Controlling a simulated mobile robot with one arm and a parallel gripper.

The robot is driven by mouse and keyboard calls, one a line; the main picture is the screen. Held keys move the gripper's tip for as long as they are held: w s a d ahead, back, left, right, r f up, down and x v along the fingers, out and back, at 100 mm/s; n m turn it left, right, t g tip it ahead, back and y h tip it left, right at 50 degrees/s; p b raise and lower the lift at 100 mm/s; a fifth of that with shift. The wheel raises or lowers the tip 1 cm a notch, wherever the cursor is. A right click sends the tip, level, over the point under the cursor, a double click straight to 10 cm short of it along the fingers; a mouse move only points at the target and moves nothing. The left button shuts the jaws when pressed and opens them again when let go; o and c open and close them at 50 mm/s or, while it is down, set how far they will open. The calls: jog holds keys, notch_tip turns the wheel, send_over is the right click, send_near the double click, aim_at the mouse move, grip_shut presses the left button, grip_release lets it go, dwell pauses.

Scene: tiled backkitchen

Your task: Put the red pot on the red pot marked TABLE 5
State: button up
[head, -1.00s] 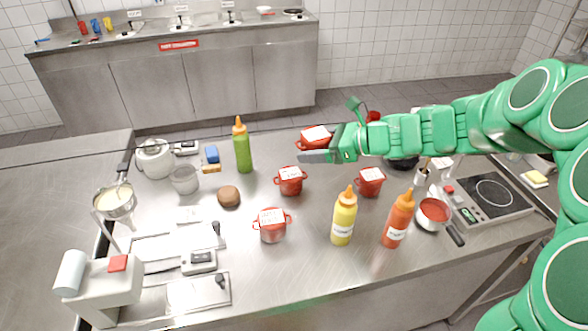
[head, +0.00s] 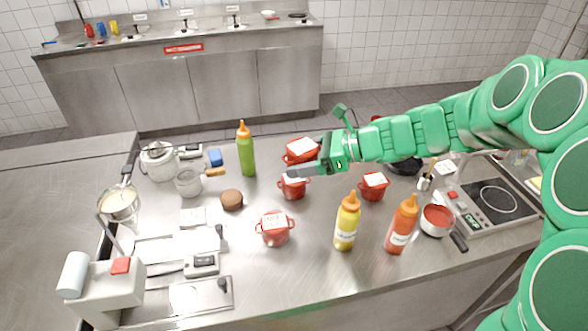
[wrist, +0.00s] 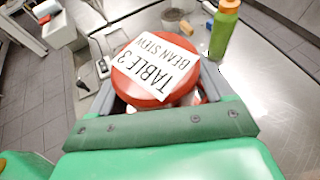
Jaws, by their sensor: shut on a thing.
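A red pot (head: 293,188) with a white label stands near the middle of the steel table. In the wrist view the red pot (wrist: 137,91) is between the two fingers, and its label reads TABLE 3 BEAN STEW. My gripper (head: 303,172) reaches in from the right and is shut on this pot, which looks to be still at table height. Other labelled red pots stand around it: one behind (head: 300,152), one in front to the left (head: 275,231), and one to the right (head: 373,188). Their labels are too small to read, so I cannot tell which is TABLE 5.
A green bottle (head: 246,152) stands behind left. A yellow bottle (head: 346,224) and an orange-red bottle (head: 400,227) stand at the front right. A brown round item (head: 231,200) lies left of the pots. A hob (head: 490,203) and a saucepan (head: 436,218) are at the right.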

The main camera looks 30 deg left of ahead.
jog(key=shift+w+a+f, duration=0.95)
jog(key=shift+w+f, duration=0.05)
jog(key=shift+f, duration=0.2)
jog(key=shift+w+a+f, duration=1)
jog(key=shift+f, duration=0.15)
jog(key=shift+w+a+f, duration=0.95)
jog(key=shift+w+f, duration=0.05)
jog(key=shift+f, duration=0.2)
jog(key=shift+w+a+f, duration=0.1)
jog(key=shift+f, duration=1.65)
jog(key=shift+f, duration=0.15)
jog(key=o, duration=1.2)
jog(key=shift+c, duration=0.2)
